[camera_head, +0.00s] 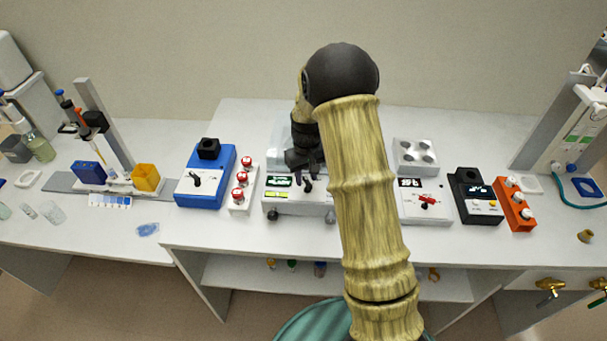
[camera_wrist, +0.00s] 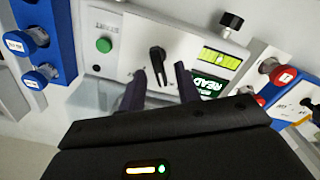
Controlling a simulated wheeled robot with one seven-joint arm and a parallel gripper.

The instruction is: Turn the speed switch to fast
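A white device (camera_head: 297,207) with lit displays stands in the middle of the bench. In the wrist view, a black lever switch (camera_wrist: 157,62) sits on its front panel (camera_wrist: 127,65). I cannot read a speed label on it. My gripper (camera_wrist: 160,80) is open, with one dark finger on each side of the lever's lower end as pictured. I cannot tell whether either finger touches it.
The panel has a green button (camera_wrist: 104,45), a black knob (camera_wrist: 231,20) and a READY display (camera_wrist: 208,87). A blue device (camera_head: 205,192) with a black lever and a box with red-topped buttons (camera_head: 240,194) stand left. A device with a red switch (camera_head: 427,201) stands right.

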